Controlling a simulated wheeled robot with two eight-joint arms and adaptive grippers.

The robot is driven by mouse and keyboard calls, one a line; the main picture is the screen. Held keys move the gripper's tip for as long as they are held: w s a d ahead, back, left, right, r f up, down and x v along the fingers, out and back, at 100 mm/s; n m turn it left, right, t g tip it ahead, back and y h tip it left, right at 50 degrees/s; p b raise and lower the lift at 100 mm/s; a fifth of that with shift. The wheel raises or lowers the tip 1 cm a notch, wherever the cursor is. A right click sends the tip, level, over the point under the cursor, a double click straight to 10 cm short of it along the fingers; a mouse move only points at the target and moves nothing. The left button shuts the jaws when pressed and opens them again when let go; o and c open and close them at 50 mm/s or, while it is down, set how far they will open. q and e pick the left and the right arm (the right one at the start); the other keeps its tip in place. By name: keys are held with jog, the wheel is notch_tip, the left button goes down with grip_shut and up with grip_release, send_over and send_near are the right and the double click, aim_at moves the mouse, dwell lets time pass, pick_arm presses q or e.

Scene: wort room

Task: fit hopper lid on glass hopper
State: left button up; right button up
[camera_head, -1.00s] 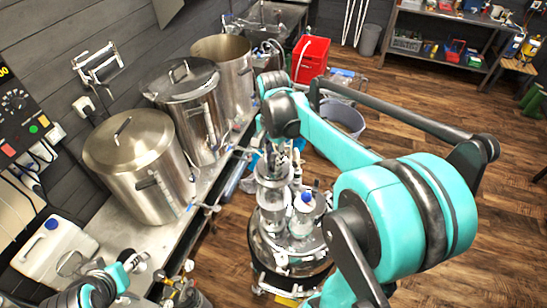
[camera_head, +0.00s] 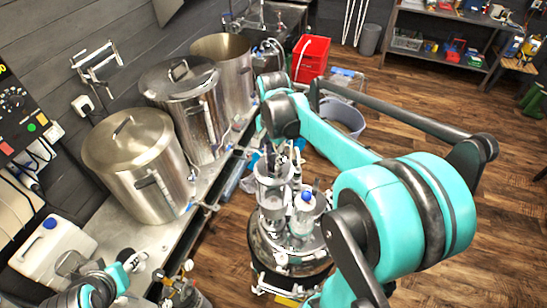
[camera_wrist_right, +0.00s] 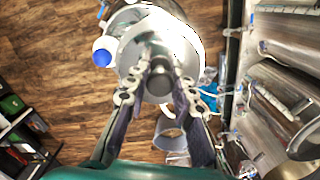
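Lid and hopper overlap there, so I cannot tell whether the lid touches the rim. My left gripper (camera_head: 134,262) is low at the left, apart from the hopper, and its opening is unclear.
A bottle with a blue cap (camera_head: 305,203) stands close beside the hopper. Steel kettles (camera_head: 133,160) line the bench at the left, with a white canister (camera_head: 52,255) in front. A red crate (camera_head: 311,58) and grey bucket (camera_head: 343,117) stand behind. The wooden floor at right is open.

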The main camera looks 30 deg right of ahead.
aim_at(273, 158)
jog(key=shift+o, duration=0.4)
jog(key=shift+r+p, duration=2.95)
jog(key=shift+r, duration=1.3)
jog(key=shift+r+p, duration=0.5)
jog(key=shift+r, duration=0.75)
